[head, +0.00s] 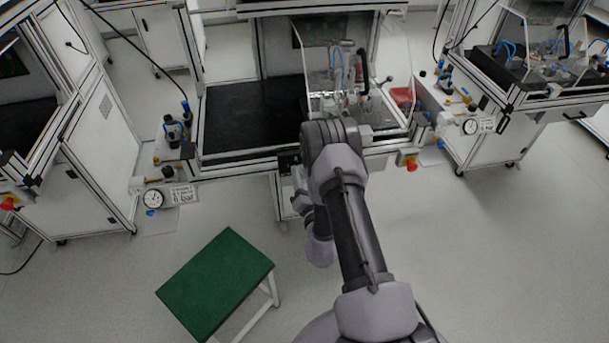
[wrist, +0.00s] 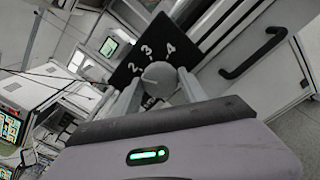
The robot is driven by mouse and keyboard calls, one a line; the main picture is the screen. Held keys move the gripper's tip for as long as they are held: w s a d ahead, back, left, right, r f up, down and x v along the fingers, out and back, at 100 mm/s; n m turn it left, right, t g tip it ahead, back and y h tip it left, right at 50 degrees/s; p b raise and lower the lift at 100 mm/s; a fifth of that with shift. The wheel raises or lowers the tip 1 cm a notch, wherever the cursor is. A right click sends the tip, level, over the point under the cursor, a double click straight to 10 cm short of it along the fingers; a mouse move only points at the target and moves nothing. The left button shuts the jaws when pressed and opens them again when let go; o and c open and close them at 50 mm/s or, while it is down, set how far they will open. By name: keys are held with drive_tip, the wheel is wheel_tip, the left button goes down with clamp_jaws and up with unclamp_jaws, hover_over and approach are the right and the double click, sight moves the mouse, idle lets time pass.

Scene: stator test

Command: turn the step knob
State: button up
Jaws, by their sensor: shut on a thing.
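The step knob (wrist: 160,76) is a round grey knob in the wrist view, in front of a dark plate (wrist: 128,72) with the white numbers 2, 3 and 4. More of the plate's markings are partly hidden behind the knob and the fingers. My gripper (wrist: 158,88) is shut on the knob, with one finger on each side of it. In the head view my arm hides the gripper tips, the knob and its plate.
A black handle (wrist: 254,55) on a light panel lies right of the plate in the wrist view. In the head view, a workstation with a dark tabletop (head: 250,115) stands before me. A green-topped stool (head: 217,280) stands on the floor left of my arm.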

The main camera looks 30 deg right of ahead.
drive_tip(key=shift+r+m, duration=0.1)
drive_tip(key=shift+m, duration=0.5)
drive_tip(key=o, duration=1.4)
drive_tip(key=shift+w, duration=0.1)
